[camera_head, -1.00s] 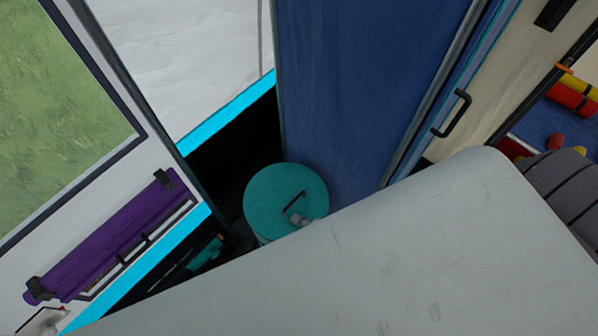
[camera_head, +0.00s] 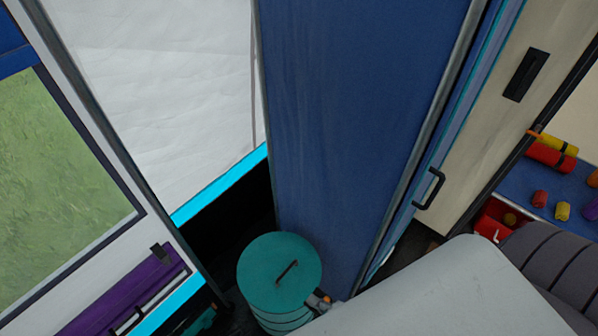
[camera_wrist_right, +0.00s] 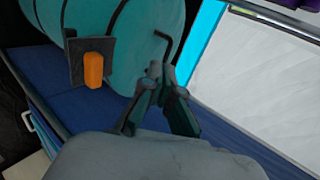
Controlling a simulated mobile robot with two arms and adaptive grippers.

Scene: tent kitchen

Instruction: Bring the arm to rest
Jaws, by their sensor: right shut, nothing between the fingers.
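My right gripper (camera_wrist_right: 162,78) is shut and empty in the wrist view. Its fingertips appear close to the dark bent handle (camera_wrist_right: 172,42) of a teal round container; I cannot tell whether they touch it. In the head view, the teal container (camera_head: 262,262) stands upright at the lower middle, with the handle (camera_head: 287,272) on its lid. The right gripper is mostly hidden there; only a small part shows by the container's right edge, at the end of my large grey arm. My left gripper is not in view.
A tall blue cabinet (camera_head: 355,120) stands right behind the container. A dark gap lies to its left, beside a white panel with a purple roll (camera_head: 130,290). A beige door (camera_head: 510,120) and a blue shelf with red and yellow items (camera_head: 550,195) are at the right.

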